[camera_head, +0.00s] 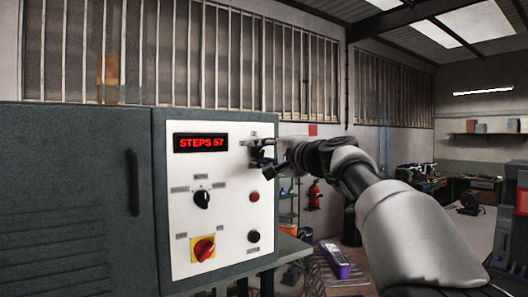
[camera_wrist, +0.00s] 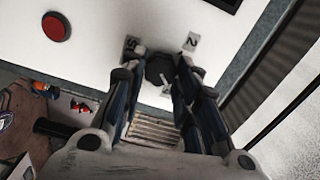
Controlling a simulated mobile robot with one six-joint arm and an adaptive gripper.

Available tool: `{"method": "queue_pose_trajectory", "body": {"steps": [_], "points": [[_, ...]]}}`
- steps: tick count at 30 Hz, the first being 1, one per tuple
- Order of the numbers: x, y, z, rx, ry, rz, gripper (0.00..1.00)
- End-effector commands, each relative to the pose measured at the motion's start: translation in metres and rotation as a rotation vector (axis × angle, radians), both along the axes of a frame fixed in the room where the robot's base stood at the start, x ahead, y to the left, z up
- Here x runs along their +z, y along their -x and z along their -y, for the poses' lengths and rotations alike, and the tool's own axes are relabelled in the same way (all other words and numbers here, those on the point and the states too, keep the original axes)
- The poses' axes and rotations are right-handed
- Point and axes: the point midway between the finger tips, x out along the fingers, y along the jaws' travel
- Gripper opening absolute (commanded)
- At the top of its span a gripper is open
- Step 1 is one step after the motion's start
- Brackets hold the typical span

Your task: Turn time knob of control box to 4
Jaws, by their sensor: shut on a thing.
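The knob's pointer direction cannot be made out.
Below are a black selector knob (camera_head: 202,199), a red button (camera_head: 254,196), a black button (camera_head: 253,236) and a red-yellow switch (camera_head: 203,249). A grey cabinet (camera_head: 70,200) stands left. A purple-and-white object (camera_head: 334,262) lies low, right of the box.

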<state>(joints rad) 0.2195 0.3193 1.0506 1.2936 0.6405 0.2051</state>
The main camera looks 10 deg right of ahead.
Motion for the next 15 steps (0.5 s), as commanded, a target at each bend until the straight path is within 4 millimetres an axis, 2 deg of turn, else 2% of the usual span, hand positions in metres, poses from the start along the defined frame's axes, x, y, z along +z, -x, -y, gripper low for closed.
{"method": "queue_pose_trajectory", "body": {"steps": [15], "points": [[-0.0001,0.0,0.0001,-0.001,-0.118,-0.048,0.05]]}}
